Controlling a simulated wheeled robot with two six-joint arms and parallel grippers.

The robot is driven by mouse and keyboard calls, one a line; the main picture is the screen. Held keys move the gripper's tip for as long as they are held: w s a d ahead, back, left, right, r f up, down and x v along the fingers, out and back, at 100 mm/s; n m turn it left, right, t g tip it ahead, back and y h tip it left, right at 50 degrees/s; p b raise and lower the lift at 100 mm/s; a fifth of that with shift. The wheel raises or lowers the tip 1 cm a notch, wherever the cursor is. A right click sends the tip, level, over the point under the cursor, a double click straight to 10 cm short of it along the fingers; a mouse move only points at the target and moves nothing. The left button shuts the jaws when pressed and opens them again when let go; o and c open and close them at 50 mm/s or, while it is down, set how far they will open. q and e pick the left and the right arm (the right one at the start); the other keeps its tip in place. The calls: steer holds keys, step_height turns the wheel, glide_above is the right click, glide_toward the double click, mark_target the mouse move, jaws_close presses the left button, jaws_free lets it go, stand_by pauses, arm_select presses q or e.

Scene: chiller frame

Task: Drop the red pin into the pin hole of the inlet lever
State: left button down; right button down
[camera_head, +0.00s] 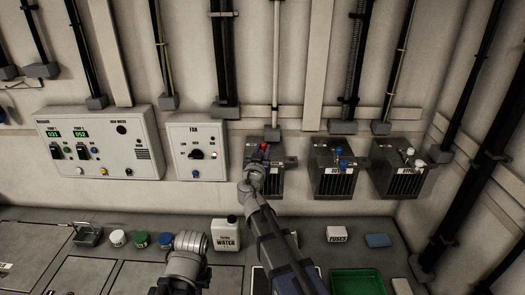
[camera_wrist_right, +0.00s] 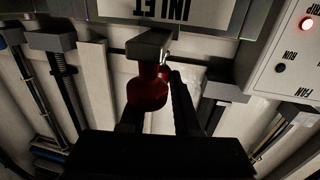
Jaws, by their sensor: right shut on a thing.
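My right gripper (camera_wrist_right: 150,105) is shut on the red pin (camera_wrist_right: 148,88), which shows between its dark fingers in the right wrist view. A grey block-like part (camera_wrist_right: 148,45) stands right beside the pin, close to the INLET label (camera_wrist_right: 175,10); I cannot tell whether they touch. In the head view my right gripper (camera_head: 256,165) is in front of the inlet box (camera_head: 279,182), with red (camera_head: 265,146) showing at its top. My arm covers much of this box, and the lever's pin hole is not visible. Only links of my left arm show at the bottom; its gripper is not seen.
The outlet box (camera_head: 333,183) with blue knobs and another box (camera_head: 405,182) with white knobs stand to the right. The fan panel (camera_head: 198,170) is close on the left. A water jug (camera_head: 226,235) and green tray (camera_head: 357,282) are on the bench below.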

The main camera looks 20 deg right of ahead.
steer(key=shift+r+p, duration=1.45)
steer(key=shift+r, duration=0.1)
steer(key=shift+f+b, duration=1.7)
stand_by(0.3)
steer(key=c, duration=0.5)
jaws_free()
steer(key=shift+c, duration=0.2)
steer(key=shift+s, duration=0.1)
steer(key=v, duration=0.7)
steer(key=shift+s+a, duration=0.25)
